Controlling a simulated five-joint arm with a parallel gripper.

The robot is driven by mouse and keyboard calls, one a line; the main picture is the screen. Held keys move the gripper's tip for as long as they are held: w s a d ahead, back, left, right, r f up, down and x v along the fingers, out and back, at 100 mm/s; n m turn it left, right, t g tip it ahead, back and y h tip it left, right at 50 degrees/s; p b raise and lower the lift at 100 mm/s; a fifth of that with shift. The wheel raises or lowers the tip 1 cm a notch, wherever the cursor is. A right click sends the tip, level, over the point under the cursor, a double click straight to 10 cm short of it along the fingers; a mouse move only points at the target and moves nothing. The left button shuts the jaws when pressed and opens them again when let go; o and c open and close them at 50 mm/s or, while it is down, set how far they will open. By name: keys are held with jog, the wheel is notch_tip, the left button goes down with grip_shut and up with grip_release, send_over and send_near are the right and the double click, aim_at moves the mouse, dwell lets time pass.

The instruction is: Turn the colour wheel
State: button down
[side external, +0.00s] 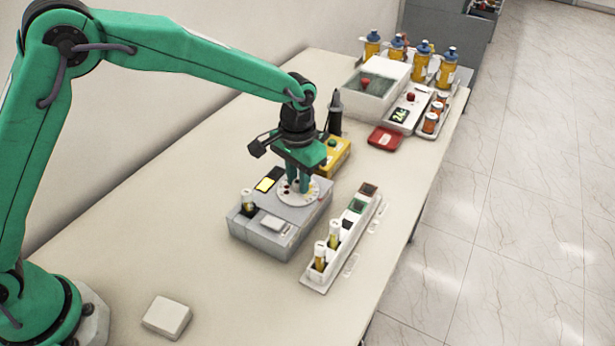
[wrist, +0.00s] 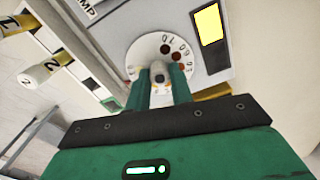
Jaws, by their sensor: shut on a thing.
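The colour wheel (side external: 299,195) is a white disc with coloured spots on top of a grey instrument box (side external: 258,238). In the wrist view the wheel (wrist: 143,50) shows dark red and brown spots with printed numbers along its rim. My gripper (side external: 304,183) points down over the wheel from above. In the wrist view its two green fingers (wrist: 160,76) are shut on the small knob (wrist: 158,70) at the wheel's centre. The fingers hide part of the wheel. A yellow display (wrist: 210,24) is lit on the box beside the wheel.
A white rack (side external: 343,245) with capped vials stands right of the box. A yellow box (side external: 334,157) and a dark upright tool (side external: 335,112) are behind. Several bottles (side external: 421,62) and a red tray (side external: 384,138) are at the back. A white block (side external: 167,317) lies in front.

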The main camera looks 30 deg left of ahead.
jog(key=shift+d+m, duration=0.15)
jog(key=shift+m, duration=1.05)
jog(key=c, duration=1.2)
grip_release()
jog(key=shift+c, duration=0.2)
jog(key=shift+r, duration=0.2)
notch_tip(320, 180, up, 7)
jog(key=shift+r, duration=0.25)
